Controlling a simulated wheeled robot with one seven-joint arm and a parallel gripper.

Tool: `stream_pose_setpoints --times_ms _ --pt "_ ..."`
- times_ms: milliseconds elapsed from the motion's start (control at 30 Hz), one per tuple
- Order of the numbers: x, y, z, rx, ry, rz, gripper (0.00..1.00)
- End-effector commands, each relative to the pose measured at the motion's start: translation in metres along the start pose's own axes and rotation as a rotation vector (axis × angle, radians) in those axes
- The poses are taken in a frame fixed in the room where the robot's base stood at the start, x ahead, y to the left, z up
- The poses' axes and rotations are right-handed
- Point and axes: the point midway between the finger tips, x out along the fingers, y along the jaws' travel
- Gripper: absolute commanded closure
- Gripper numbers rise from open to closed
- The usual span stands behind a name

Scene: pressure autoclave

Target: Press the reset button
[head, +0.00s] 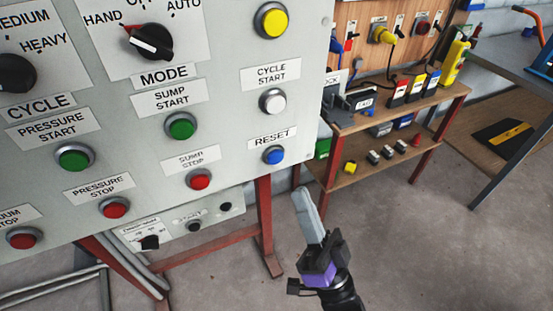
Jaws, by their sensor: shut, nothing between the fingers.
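The reset button (274,155) is a round blue button in a silver ring at the lower right of the grey control panel (225,130). A white RESET label (272,137) is just above it. My gripper (301,193) is in front of the panel's lower right corner, to the right of and a little below the blue button in the picture. It is shut and empty, with its pale fingers pointing up. A gap of floor and panel shows between its tips and the button; the distance in depth is hard to tell.
A white cycle start button (272,101) is above the blue one, and a red sump stop button (199,179) is to its left. Red frame legs (265,215) stand below the panel. A wooden shelf (345,180) with small items is at the right. The floor (430,250) is clear.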

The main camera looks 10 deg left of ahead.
Motion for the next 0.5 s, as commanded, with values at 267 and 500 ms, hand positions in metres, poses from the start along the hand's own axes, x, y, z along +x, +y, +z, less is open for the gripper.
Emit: stream_pose_setpoints --times_ms 267,500 --pt "0.025 0.020 0.020 0.000 0.001 -0.001 1.00" --pt "0.040 0.030 0.031 -0.001 0.000 0.000 1.00"
